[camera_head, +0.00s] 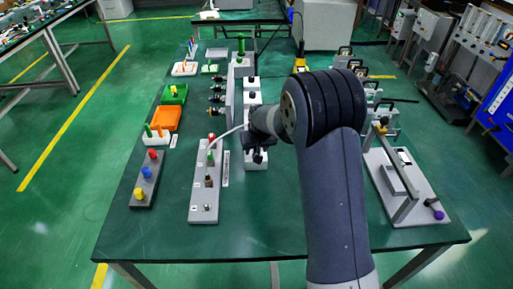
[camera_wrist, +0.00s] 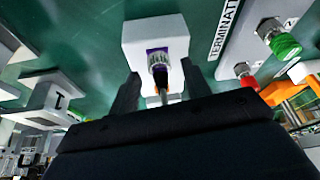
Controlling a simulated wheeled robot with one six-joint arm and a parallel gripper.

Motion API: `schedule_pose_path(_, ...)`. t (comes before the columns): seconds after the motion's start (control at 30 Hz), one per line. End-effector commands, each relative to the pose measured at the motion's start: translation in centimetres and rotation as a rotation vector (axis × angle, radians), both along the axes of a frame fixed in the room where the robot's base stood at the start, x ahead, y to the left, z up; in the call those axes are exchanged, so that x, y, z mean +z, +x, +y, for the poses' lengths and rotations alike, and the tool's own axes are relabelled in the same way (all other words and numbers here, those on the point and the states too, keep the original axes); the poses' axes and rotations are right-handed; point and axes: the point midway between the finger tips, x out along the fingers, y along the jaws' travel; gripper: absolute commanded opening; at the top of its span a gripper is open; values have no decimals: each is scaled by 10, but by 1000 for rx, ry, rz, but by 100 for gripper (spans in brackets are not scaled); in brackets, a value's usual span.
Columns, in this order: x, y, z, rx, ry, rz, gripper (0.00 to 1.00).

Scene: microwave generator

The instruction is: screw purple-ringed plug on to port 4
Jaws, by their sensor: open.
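The purple-ringed plug (camera_wrist: 158,59), a silver knurled connector with a purple band, sits on a white block (camera_wrist: 140,32) in the wrist view. My gripper (camera_wrist: 158,80) is open, with one dark finger on each side of the plug and its cable end. I cannot tell whether the fingers touch it. In the head view my gripper (camera_head: 257,153) is low over the row of white blocks, and the plug is hidden there. A light grey board (camera_head: 204,212) with several connectors stands left of the gripper. Port 4 cannot be made out.
The wrist view shows a red-ringed connector (camera_wrist: 246,77) and a green-ringed connector (camera_wrist: 280,40) at right. A white cable (camera_head: 228,133) runs between the grey board and my wrist. A fixture with a purple knob (camera_head: 438,214) stands at right. The table's front is clear.

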Motion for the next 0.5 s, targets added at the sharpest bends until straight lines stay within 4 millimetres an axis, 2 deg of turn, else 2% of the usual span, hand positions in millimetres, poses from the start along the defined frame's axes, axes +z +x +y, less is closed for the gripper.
schedule_pose_path(0.17, 0, 0, 0, 0, 0, 0, 45)
schedule_pose_path(0.5, 0, 0, 0, 0, 0, 0, 18)
